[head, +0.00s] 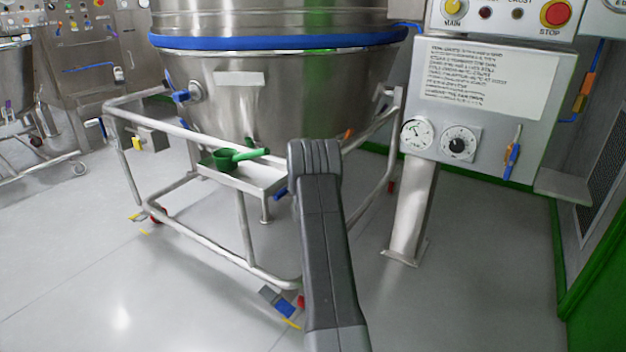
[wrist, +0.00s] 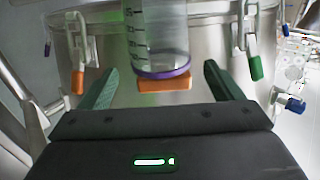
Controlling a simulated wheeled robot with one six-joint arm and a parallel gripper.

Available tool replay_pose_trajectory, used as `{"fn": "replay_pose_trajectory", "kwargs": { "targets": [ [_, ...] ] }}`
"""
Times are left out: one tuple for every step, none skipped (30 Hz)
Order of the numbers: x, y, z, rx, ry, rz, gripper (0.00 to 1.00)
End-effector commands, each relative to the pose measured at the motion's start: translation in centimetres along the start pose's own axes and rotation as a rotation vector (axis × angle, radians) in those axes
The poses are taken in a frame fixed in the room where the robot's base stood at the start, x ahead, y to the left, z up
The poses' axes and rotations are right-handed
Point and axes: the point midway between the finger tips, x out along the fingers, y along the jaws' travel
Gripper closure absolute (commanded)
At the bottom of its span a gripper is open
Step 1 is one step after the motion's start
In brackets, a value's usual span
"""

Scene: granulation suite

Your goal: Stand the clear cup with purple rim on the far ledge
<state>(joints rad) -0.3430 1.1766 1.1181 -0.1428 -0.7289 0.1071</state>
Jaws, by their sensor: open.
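The clear cup with purple rim (wrist: 158,45) shows in the wrist view, with graduation marks on its wall. Its purple band is at the lower end in the picture, just above an orange block (wrist: 163,85); I cannot tell whether they touch. The top of the cup is cut off by the frame. My gripper (wrist: 161,72) is open, with one green finger on each side of the cup and a gap to both. In the head view my arm hides the cup and the gripper. I cannot tell for sure which surface is the far ledge.
A steel bowl on a wheeled tube frame (head: 125,106) stands ahead. A green scoop (head: 226,157) lies on its small shelf (head: 262,181). A control panel on a post (head: 412,215) stands right, with a grey ledge (head: 578,187) beside it.

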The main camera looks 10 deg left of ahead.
Motion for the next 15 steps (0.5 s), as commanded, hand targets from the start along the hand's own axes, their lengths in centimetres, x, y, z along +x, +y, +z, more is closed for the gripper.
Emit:
{"fn": "replay_pose_trajectory", "kwargs": {
  "targets": [
    [-1.0,0.0,-0.3,0.001,-0.003,0.001,0.13],
    [-1.5,0.0,-0.2,0.001,-0.002,0.000,0.13],
    [-2.2,0.0,-0.2,0.001,-0.003,0.000,0.13],
    [-2.6,0.0,-0.2,0.000,-0.002,0.000,0.13],
    [-3.1,0.0,-0.2,0.000,-0.002,0.000,0.13],
    [-3.7,0.0,-0.2,0.000,-0.001,0.000,0.13],
    [-4.1,0.0,-0.2,0.000,-0.002,0.000,0.13],
    [-4.4,0.0,-0.1,0.000,-0.002,0.000,0.13],
    [-4.9,0.0,-0.1,0.000,-0.001,0.000,0.13],
    [-5.1,0.0,-0.1,-0.001,-0.001,0.000,0.13],
    [-5.4,0.0,-0.1,-0.001,-0.002,0.000,0.13],
    [-5.7,0.0,-0.1,-0.001,-0.001,-0.001,0.13],
    [-5.8,0.0,-0.1,-0.001,0.000,-0.001,0.13],
    [-5.9,0.0,-0.1,-0.001,0.000,-0.001,0.13],
    [-6.1,0.0,-0.1,-0.001,0.000,-0.001,0.13]
  ]
}}
